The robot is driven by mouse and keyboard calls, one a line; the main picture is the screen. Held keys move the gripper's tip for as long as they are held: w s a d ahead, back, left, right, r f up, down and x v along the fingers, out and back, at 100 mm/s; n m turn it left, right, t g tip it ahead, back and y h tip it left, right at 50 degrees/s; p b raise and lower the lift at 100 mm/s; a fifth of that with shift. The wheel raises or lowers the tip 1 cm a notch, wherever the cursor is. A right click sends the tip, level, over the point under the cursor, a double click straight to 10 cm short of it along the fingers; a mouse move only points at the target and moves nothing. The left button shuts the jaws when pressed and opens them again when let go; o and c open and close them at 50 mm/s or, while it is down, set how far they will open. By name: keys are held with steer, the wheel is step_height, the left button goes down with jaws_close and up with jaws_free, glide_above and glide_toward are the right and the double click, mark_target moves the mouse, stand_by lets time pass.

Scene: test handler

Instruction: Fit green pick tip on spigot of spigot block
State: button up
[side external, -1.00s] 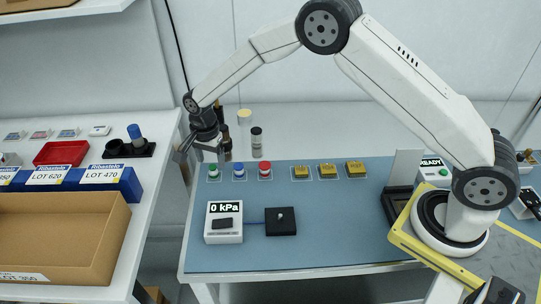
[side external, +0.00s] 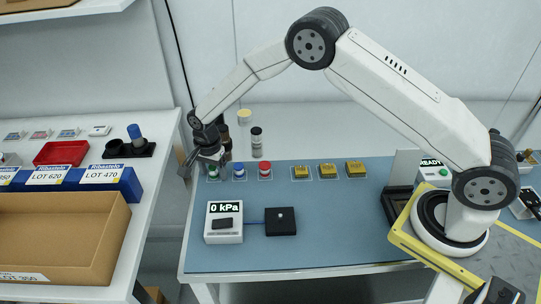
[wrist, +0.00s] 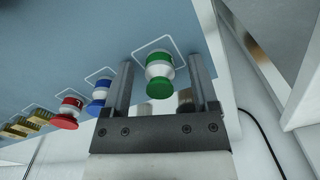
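The green pick tip (side external: 213,174), a white body with green ends, stands in its outlined square at the far left corner of the blue mat. My gripper (side external: 205,166) is right above it, pointing down, fingers apart. In the wrist view the green tip (wrist: 159,72) shows between the two fingers of my gripper (wrist: 161,62), with a gap on each side; its height relative to the fingertips is hard to tell. The spigot block (side external: 280,228) is black with a small pale spigot (side external: 281,214) on top, standing bare in the middle of the mat.
Blue (side external: 239,171) and red (side external: 265,170) pick tips stand right of the green one, then several yellow-topped pieces (side external: 328,171). A gauge (side external: 223,224) reading 0 kPa is left of the block, joined by a blue tube. Dark bottles (side external: 257,142) stand behind.

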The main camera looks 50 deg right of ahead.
jaws_close()
steer(key=shift+r, duration=0.1)
steer(key=shift+r, duration=0.75)
steer(key=s+d+r, duration=0.2)
steer(key=s+r, duration=0.9)
steer(key=s, duration=0.2)
steer(key=shift+s+d+r, duration=0.15)
steer(key=shift+s+d, duration=0.2)
steer(key=shift+s, duration=0.05)
steer(key=shift+s, duration=0.1)
steer(key=s, duration=0.3)
steer(key=s+a+f, duration=0.1)
steer(key=s, duration=0.2)
steer(key=s+a+f, duration=0.1)
steer(key=s, duration=0.2)
steer(key=shift+s+f, duration=0.2)
